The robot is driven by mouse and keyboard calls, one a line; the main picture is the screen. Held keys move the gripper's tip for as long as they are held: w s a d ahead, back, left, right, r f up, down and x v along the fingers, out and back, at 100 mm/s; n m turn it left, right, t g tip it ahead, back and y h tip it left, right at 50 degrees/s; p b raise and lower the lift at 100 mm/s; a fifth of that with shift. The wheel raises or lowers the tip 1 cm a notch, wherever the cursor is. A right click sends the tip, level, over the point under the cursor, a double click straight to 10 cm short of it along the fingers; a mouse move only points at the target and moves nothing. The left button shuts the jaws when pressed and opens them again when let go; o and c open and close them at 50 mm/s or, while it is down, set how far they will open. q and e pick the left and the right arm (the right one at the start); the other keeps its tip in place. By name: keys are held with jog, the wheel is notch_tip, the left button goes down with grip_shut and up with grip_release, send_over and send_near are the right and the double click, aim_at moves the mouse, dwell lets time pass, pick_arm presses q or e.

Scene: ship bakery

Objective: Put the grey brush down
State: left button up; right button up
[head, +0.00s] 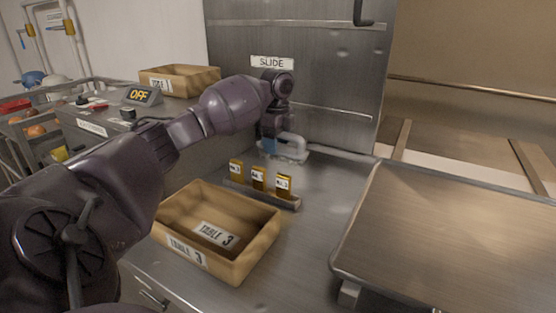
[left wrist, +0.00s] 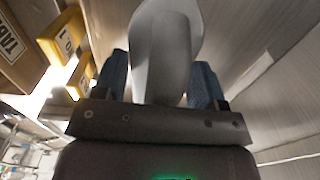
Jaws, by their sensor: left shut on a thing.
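My left gripper (head: 272,146) is at the far end of my arm, in front of the steel panel and above the steel counter. It is shut on the grey brush (head: 292,145). In the left wrist view the brush (left wrist: 166,45) shows as a smooth pale grey shape between the two blue fingers of the gripper (left wrist: 160,82). Its bristles cannot be made out. In the head view the brush is low over the counter behind the labelled yellow blocks; I cannot tell whether it touches the surface. My right gripper is not in view.
Several labelled yellow blocks (head: 258,178) stand in a grey holder (head: 287,201). A "TABLE 3" box (head: 231,268) is nearer, and another box (head: 205,78) is behind my arm. A raised metal tray (head: 450,235) is at right. Counter (head: 325,205) between holder and tray is clear.

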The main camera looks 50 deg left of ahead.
aim_at(277, 158)
pick_arm(q)
notch_tip(277, 158, down, 6)
jog(key=shift+r+b, duration=0.2)
jog(key=shift+b, duration=0.25)
jog(key=shift+r, duration=0.1)
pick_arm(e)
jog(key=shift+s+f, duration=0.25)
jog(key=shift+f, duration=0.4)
pick_arm(q)
jog(key=o, duration=1)
jog(key=shift+c, duration=0.2)
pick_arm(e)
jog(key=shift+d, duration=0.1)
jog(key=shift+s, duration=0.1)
pick_arm(q)
notch_tip(277, 158, up, 11)
jog(key=shift+r+p, duration=0.1)
jog(key=shift+p, duration=0.95)
jog(key=shift+r, duration=0.4)
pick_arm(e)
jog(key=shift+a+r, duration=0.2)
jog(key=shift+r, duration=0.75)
